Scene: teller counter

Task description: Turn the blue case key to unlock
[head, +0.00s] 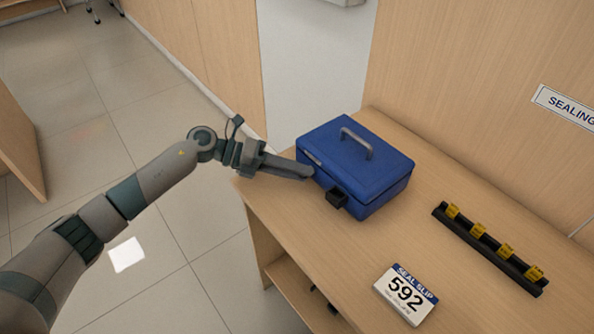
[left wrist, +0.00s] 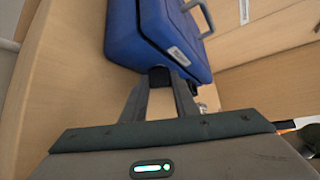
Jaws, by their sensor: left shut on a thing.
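The blue case (head: 355,165) stands closed on the wooden counter, with a grey handle on its lid and a small black block (head: 337,197) on its near side. My left gripper (head: 308,172) reaches in from the left, its fingertips at the side of the case, just left of the black block. In the left wrist view its two fingers (left wrist: 160,88) close in below the label of the case (left wrist: 150,30), with something dark between their tips. The key itself is hidden by the fingers, so its turn angle cannot be told. My right gripper is not in view.
A seal slip reading 592 (head: 405,294) lies at the front of the counter (head: 300,222). A black rack (head: 470,232) with several yellow tags lies at the right. The counter between the case and the rack is clear. A wood panel (head: 480,90) rises behind.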

